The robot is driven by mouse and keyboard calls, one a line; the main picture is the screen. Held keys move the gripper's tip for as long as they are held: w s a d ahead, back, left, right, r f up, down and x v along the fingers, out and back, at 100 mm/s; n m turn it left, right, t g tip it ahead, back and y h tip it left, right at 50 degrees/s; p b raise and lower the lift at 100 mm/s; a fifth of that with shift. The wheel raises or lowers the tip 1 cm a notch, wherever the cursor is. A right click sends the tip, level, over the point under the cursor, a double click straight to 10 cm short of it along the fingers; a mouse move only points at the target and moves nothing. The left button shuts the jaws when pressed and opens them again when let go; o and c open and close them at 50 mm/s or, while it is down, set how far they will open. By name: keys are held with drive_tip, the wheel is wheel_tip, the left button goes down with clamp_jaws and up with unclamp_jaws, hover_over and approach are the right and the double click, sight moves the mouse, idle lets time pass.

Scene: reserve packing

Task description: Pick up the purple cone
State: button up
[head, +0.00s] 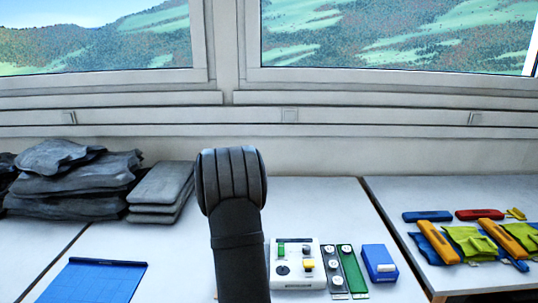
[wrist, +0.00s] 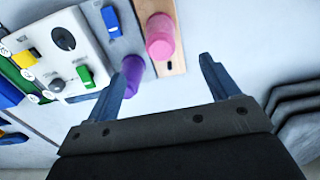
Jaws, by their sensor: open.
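A purple object (wrist: 134,67), which looks like the cone, shows in the wrist view just beside the inner side of the left finger, partly hidden by it. I cannot tell whether they touch. My gripper (wrist: 163,66) is open, with nothing held between its fingers. In the head view, my dark arm stands upright in the middle and the cone does not show.
A pink cylinder (wrist: 160,38) stands on a wooden strip (wrist: 175,63) near the cone. A white panel with knobs (head: 297,268), grey and green strips (head: 353,273) and a blue box (head: 378,262) lie right of my arm. Grey slabs (head: 160,188) are stacked at left.

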drive_tip(key=shift+c, duration=1.1)
drive_tip(key=s+d+r+t, duration=0.1)
drive_tip(key=d+r+t, duration=0.45)
drive_tip(key=d, duration=0.35)
drive_tip(key=shift+t, duration=0.25)
drive_tip(key=x, duration=1.7)
drive_tip(key=shift+s+a+f, duration=0.15)
drive_tip(key=shift+a, duration=0.15)
drive_tip(key=c, duration=1.1)
drive_tip(key=shift+c, duration=0.2)
